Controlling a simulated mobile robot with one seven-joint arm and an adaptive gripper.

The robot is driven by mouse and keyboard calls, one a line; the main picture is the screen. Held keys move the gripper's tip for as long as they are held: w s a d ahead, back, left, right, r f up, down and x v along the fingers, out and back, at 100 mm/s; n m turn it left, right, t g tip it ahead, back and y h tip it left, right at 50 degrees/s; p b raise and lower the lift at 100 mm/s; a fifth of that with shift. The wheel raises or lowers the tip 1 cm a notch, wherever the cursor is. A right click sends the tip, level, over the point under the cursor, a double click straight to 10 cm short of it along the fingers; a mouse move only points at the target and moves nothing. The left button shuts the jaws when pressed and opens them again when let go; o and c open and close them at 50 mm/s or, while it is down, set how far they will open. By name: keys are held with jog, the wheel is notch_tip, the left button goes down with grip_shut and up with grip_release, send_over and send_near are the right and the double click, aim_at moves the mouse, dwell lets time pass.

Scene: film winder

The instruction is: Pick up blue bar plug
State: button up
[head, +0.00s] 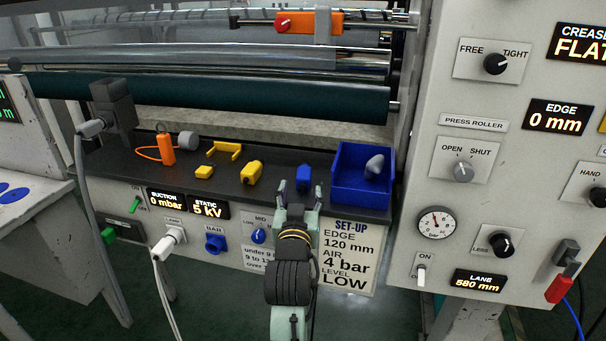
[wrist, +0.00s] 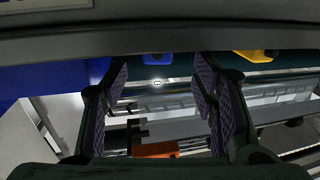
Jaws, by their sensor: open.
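The blue bar plug (head: 305,175) is a small blue block on the dark shelf, left of the blue bin. In the wrist view it shows at the top (wrist: 158,58), partly cut off by a dark edge. My gripper (head: 298,188) is open and empty. Its fingertips are at the shelf's front edge, close to the plug in the picture. In the wrist view the fingers (wrist: 165,100) stand apart, with the plug showing between them. I cannot tell the exact gap to the plug.
The blue bin (head: 345,192) holds a grey piece (head: 374,166). Yellow pieces (head: 251,172) and an orange piece (head: 167,150) lie left on the shelf (head: 125,157). A blue socket marked BAR (head: 215,243) is on the front panel. Rollers (head: 220,98) run behind.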

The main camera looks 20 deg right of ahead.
aim_at(303, 181)
jog(key=p+x, duration=0.2)
jog(key=x, duration=0.3)
jog(key=shift+w+d, duration=0.2)
jog(key=shift+w, duration=0.1)
jog(key=shift+f, duration=0.1)
grip_shut()
dwell(0.4)
